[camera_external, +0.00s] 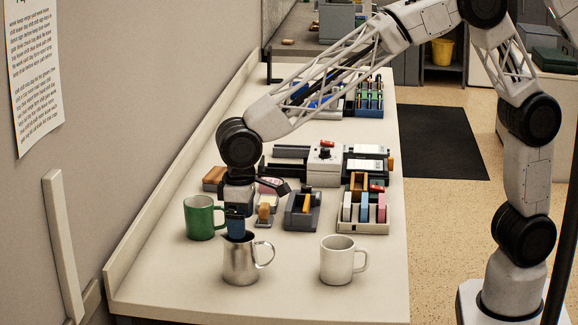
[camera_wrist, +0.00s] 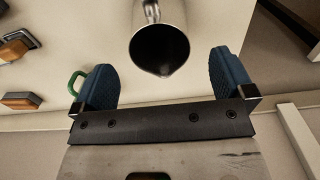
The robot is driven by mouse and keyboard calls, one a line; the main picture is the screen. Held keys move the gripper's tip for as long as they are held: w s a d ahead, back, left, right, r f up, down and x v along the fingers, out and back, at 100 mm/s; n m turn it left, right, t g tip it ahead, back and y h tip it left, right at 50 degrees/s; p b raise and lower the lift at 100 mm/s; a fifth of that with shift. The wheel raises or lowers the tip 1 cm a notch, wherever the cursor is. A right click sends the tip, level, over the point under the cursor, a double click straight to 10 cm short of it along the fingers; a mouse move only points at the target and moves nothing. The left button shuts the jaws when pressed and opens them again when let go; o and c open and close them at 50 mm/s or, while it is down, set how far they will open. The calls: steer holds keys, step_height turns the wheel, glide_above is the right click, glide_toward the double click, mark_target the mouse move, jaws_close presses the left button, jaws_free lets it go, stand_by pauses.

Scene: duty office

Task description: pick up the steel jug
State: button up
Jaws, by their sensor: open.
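The steel jug (camera_external: 241,262) stands upright near the front of the counter, its handle to the right. In the wrist view I look down into the jug (camera_wrist: 160,48), with its spout toward my gripper's palm and its handle at the top edge. My gripper (camera_external: 237,226) points down just above and behind the jug's rim. In the wrist view my gripper (camera_wrist: 172,82) is open and empty, with blue pads apart on either side of the jug's near rim. I cannot tell whether the pads reach below the rim.
A green mug (camera_external: 200,218) stands close at the left, and a white mug (camera_external: 337,262) at the right. Behind are a black tape dispenser (camera_external: 302,212), a stamp (camera_external: 264,214) and an organizer (camera_external: 362,226). The wall ledge (camera_external: 150,225) runs along the left. Counter in front is clear.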

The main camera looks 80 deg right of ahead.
mark_target(240, 241)
steer(key=shift+f, duration=0.3)
steer(key=shift+w+f, duration=0.2)
steer(key=shift+f, duration=2.45)
steer(key=c, duration=1.4)
steer(key=shift+r, duration=0.35)
steer(key=shift+r, duration=4.65)
